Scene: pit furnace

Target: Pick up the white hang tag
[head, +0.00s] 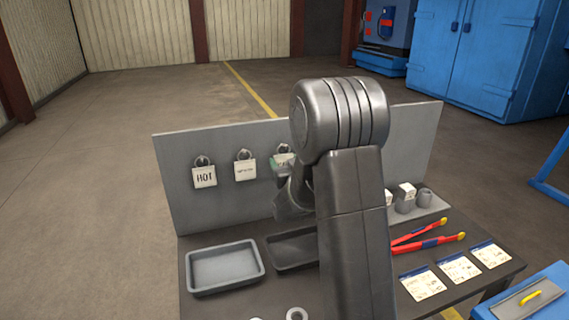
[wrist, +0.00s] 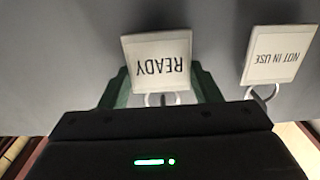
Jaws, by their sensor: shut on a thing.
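A white tag reading READY (wrist: 157,60) hangs by a ring at the grey upright board (head: 175,205); its lettering is upside down in the wrist view. My gripper (wrist: 160,78) has a green finger on each side of this tag and is shut on it. In the head view the tag (head: 283,158) shows only partly beside my arm, which hides most of the gripper. A white NOT IN USE tag (wrist: 279,54) hangs beside it and also shows in the head view (head: 245,169). A white HOT tag (head: 204,176) hangs farther left.
On the dark bench stand a light grey tray (head: 192,284) and a darker tray (head: 284,262), partly behind my arm.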

